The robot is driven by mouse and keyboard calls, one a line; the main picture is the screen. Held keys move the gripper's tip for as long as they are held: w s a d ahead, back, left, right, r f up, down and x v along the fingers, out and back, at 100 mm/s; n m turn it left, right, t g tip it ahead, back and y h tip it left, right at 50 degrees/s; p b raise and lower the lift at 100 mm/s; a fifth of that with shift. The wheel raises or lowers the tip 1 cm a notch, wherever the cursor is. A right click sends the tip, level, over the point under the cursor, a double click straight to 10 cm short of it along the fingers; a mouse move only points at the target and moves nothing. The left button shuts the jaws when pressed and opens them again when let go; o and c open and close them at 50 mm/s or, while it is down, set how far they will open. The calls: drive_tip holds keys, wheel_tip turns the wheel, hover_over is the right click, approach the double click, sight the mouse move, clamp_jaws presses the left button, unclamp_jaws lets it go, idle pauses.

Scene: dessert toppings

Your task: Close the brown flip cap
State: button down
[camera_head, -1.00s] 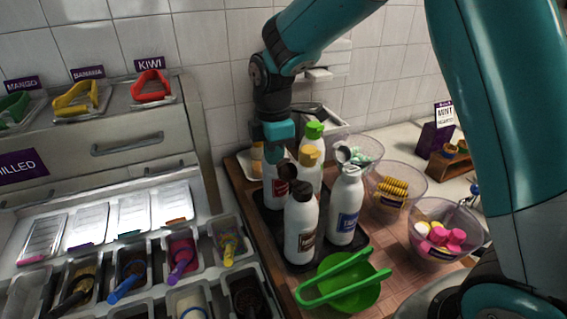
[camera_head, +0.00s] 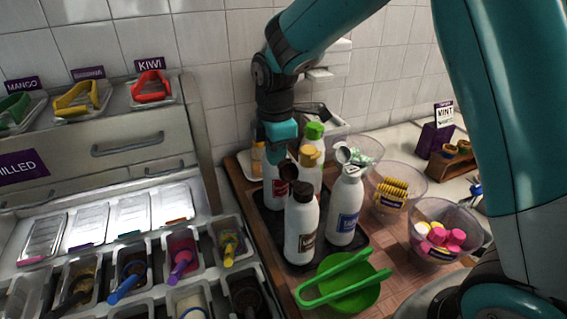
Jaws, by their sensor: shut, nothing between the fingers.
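The brown flip cap (camera_head: 303,191) sits on the white bottle (camera_head: 300,232) with a brown label, at the front of the dark tray (camera_head: 353,247). Its round, dark reddish-brown lid (camera_head: 288,170) appears to stand open, tilted up to the left. The bottle is upright. My gripper (camera_head: 277,152) points down above and behind this lid, over the red-labelled bottle, apart from the brown cap as far as I can see. It is shut and empty; its fingertips are hard to make out. The top of the red-labelled bottle (camera_head: 270,186) is hidden by my gripper and the lid.
A blue-labelled bottle (camera_head: 346,210) with its white lid up stands close on the right. Yellow-capped (camera_head: 308,165) and green-capped (camera_head: 315,136) bottles stand behind. A green bowl with tongs (camera_head: 350,290) lies in front. Clear bowls (camera_head: 440,215) are at right, topping bins (camera_head: 183,258) at left.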

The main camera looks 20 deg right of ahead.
sight(289, 169)
drive_tip(key=shift+s+d+r+p, duration=0.15)
drive_tip(key=shift+s+d+r, duration=0.15)
drive_tip(key=shift+s, duration=0.3)
drive_tip(key=shift+s+d+r+p, duration=0.1)
drive_tip(key=shift+s+d+r, duration=0.1)
drive_tip(key=shift+s+r, duration=0.25)
drive_tip(key=shift+s+d+r+p, duration=0.15)
drive_tip(key=shift+s+d+r, duration=0.1)
drive_tip(key=shift+s, duration=0.45)
drive_tip(key=shift+s+d+f+b, duration=0.1)
drive_tip(key=shift+s+d, duration=0.15)
drive_tip(key=shift+s, duration=0.4)
drive_tip(key=shift+s+d+f+b, duration=0.1)
drive_tip(key=shift+s+d, duration=0.2)
drive_tip(key=shift+s, duration=0.35)
drive_tip(key=shift+s+d+f+b, duration=0.1)
drive_tip(key=shift+s+d, duration=0.15)
drive_tip(key=shift+s, duration=0.4)
drive_tip(key=shift+f, duration=0.1)
drive_tip(key=shift+s+f+b, duration=0.1)
drive_tip(key=shift+f+b, duration=0.35)
drive_tip(key=shift+f, duration=0.05)
wheel_tip(289, 169, up, 8)
drive_tip(key=p, duration=0.7)
